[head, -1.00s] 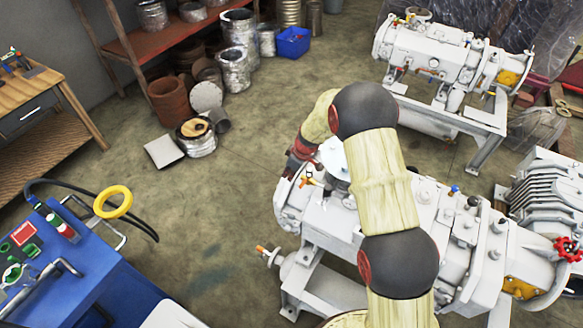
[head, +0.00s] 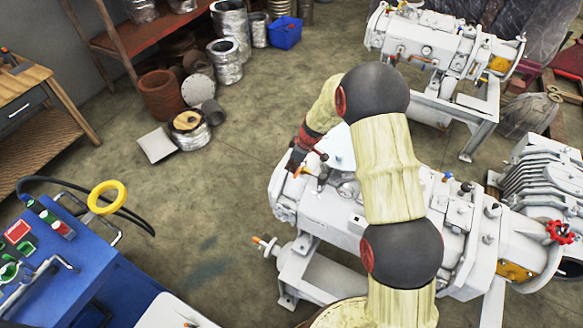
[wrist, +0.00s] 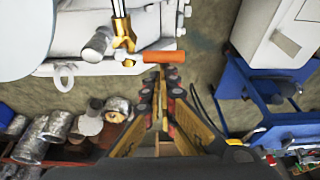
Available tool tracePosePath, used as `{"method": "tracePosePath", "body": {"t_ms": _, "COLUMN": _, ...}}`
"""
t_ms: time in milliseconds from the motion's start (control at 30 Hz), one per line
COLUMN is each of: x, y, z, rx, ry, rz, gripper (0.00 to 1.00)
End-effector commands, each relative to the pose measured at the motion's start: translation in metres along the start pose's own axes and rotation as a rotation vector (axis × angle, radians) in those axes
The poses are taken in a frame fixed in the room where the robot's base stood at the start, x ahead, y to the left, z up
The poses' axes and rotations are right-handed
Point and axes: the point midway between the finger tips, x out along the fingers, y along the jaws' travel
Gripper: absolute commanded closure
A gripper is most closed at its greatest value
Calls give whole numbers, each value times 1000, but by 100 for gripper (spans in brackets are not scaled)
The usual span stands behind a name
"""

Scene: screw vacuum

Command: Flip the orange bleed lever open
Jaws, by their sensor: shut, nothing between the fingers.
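The orange bleed lever (wrist: 160,57) lies crosswise in the wrist view, just beyond my fingertips. It joins a brass fitting (wrist: 123,35) on the pale pump body at its left end. My gripper (wrist: 160,82) is shut and empty, its tips close to the lever's middle; I cannot tell whether they touch it. In the head view my gripper (head: 293,164) is at the left end of the near pump (head: 335,215), with a small orange part (head: 299,172) beside its tips. My arm hides part of that pump.
A second orange-tipped handle (head: 257,240) sticks out low at the near pump's left. A blue cart (head: 75,275) with a yellow ring (head: 107,197) stands at lower left. Another pump (head: 440,45) stands behind. The floor between cart and pump is clear.

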Motion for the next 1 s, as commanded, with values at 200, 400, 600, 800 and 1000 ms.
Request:
{"method": "tracePosePath", "body": {"t_ms": 200, "x": 1, "y": 0, "z": 2, "rx": -25, "ry": 0, "rz": -7, "gripper": 100}}
{"method": "tracePosePath", "body": {"t_ms": 400, "x": 1, "y": -1, "z": 3, "rx": -53, "ry": 0, "rz": -16, "gripper": 100}}
{"method": "tracePosePath", "body": {"t_ms": 600, "x": 1, "y": -1, "z": 5, "rx": -97, "ry": 1, "rz": -28, "gripper": 100}}
{"method": "tracePosePath", "body": {"t_ms": 800, "x": 2, "y": -3, "z": 11, "rx": -189, "ry": 0, "rz": -58, "gripper": 100}}
{"method": "tracePosePath", "body": {"t_ms": 1000, "x": 1, "y": -5, "z": 19, "rx": -336, "ry": 1, "rz": -106, "gripper": 100}}
